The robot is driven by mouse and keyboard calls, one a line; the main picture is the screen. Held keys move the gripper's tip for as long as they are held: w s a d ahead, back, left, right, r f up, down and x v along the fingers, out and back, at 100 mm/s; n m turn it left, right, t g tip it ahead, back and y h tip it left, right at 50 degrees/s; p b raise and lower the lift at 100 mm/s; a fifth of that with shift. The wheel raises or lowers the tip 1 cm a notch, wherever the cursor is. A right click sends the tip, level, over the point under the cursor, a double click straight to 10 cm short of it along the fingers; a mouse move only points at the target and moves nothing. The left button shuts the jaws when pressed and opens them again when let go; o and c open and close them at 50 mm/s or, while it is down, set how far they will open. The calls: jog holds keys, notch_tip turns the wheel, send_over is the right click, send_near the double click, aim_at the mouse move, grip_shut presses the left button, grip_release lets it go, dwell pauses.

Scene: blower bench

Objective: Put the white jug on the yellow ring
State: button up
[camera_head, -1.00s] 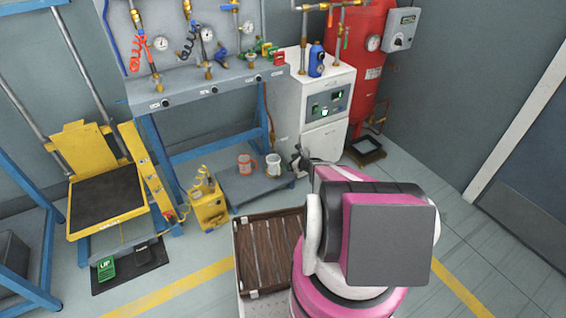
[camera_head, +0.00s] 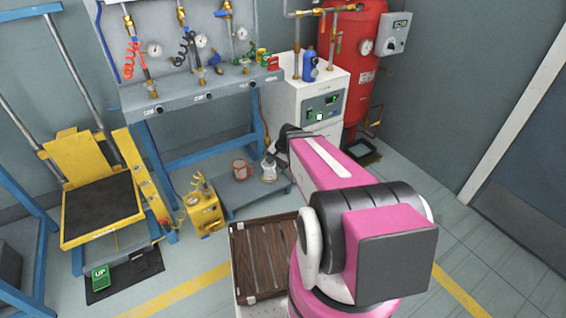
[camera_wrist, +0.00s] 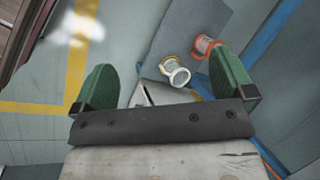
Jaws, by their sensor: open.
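The white jug (camera_head: 269,169) stands on a low blue-grey platform (camera_head: 232,194) on the floor, beside an orange-red jug (camera_head: 240,169). In the wrist view the white jug (camera_wrist: 174,66) shows its round pale rim, with the orange-red jug (camera_wrist: 204,46) to its upper right. My gripper (camera_wrist: 164,78) is open, with its green fingers spread apart and nothing held between them. The white jug appears between and beyond the fingers, apart from them. In the head view my arm hides most of the gripper.
A yellow machine (camera_head: 203,210) stands left of the platform. A workbench (camera_head: 195,90) with gauges is behind it. A white cabinet (camera_head: 315,110) and red tank (camera_head: 358,65) stand at the back right. A brown slatted tray (camera_head: 262,258) is in front.

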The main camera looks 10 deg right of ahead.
jog(key=s+d+r+n+g+h, duration=0.1)
jog(key=s+d+r+n+h, duration=0.1)
jog(key=s+r+n+h, duration=0.2)
jog(key=s+r+n, duration=0.2)
jog(key=s+r, duration=0.2)
jog(key=shift+s+r+h, duration=0.25)
jog(key=shift+s+h, duration=0.15)
jog(key=shift+d, duration=0.1)
dwell(0.4)
